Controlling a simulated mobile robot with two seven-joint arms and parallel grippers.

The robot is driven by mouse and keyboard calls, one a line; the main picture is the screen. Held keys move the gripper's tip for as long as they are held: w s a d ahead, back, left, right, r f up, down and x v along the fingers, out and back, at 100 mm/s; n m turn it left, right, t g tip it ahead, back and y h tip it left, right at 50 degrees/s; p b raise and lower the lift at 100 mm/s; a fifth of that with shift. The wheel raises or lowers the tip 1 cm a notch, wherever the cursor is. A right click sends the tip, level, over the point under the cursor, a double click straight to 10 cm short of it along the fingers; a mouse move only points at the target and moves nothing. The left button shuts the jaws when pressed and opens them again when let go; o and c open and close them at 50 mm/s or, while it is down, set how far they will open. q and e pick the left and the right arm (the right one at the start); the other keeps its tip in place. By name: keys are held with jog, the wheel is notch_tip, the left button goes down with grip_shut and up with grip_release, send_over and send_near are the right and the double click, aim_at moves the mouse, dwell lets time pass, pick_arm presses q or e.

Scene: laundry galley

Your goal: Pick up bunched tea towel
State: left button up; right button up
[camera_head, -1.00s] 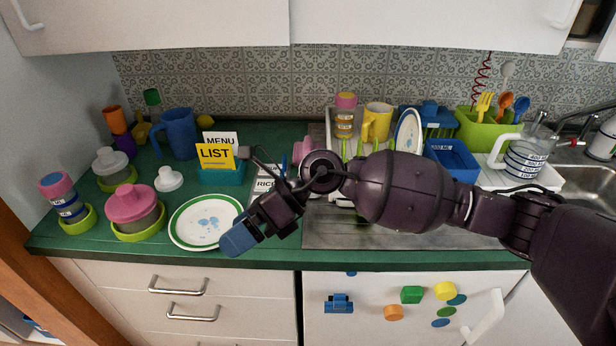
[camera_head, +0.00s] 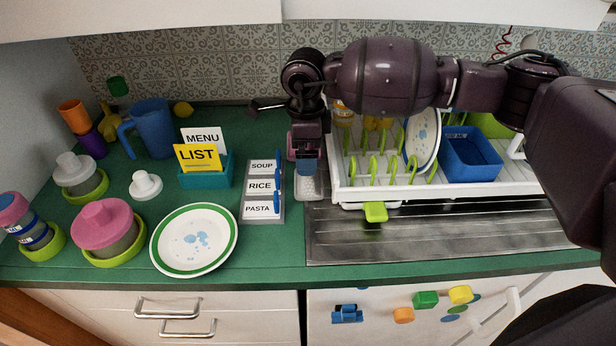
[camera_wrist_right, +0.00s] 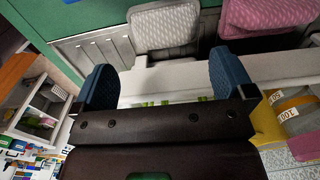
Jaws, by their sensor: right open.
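No thing is plainly a bunched tea towel. Two cloth-like textured pieces lie left of the dish rack: a pale grey one (camera_head: 308,187) and a pink one, mostly hidden behind my right gripper (camera_head: 307,168) in the head view. In the wrist view the pale grey piece (camera_wrist_right: 165,26) lies just beyond the fingertips, with the pink piece (camera_wrist_right: 268,15) beside it to the right. I cannot tell whether either is the towel. My right gripper, also in the wrist view (camera_wrist_right: 162,80), is open, points down and holds nothing. My left gripper is not in view.
The dish rack (camera_head: 450,190) with green pegs, a plate and a blue bin stands close right of my gripper. Left are the label board (camera_head: 246,205), card holder (camera_head: 206,172), plate (camera_head: 193,241) and blue jug (camera_head: 152,130). The metal drainboard (camera_head: 400,240) in front is bare.

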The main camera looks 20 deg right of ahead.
aim_at(309, 189)
jog(key=shift+f, duration=0.75)
jog(key=shift+w+f, duration=0.1)
jog(key=shift+f, duration=0.6)
jog(key=f, duration=0.4)
jog(key=shift+w+f, duration=0.2)
jog(key=c, duration=0.8)
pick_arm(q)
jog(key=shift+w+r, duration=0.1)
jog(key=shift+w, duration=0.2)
